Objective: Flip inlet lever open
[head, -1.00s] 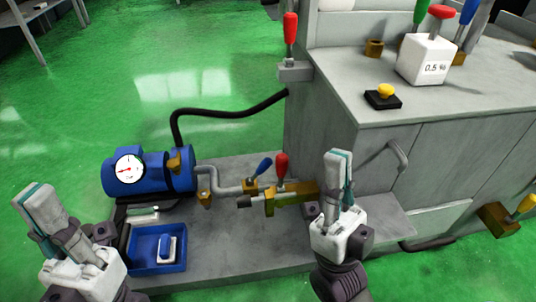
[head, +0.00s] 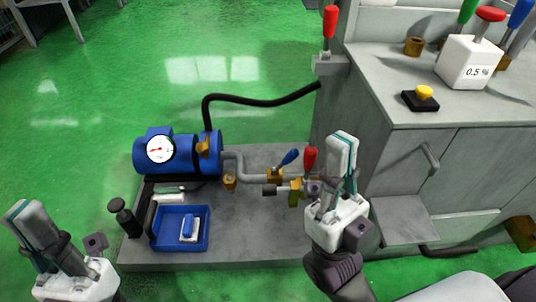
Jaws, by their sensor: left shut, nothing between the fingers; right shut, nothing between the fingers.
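A lever with a blue handle (head: 289,158) and one with a red handle (head: 310,159) stand on the brass valves of the pipe right of the blue pump. Both handles point up, the blue one leaning right. I cannot tell which is the inlet lever. My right gripper (head: 342,150) is shut and empty, pointing up just right of the red handle, with a small gap in the picture. It hides part of the brass valve behind it. My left gripper (head: 28,215) is shut and empty at the lower left, far from the levers.
The blue pump (head: 176,153) with a gauge, a blue tray (head: 205,243) and a black bottle (head: 125,218) sit on or by the grey base plate (head: 270,240). A black hose (head: 262,101) runs to the grey cabinet (head: 405,165). Another red lever (head: 330,22) stands on its corner.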

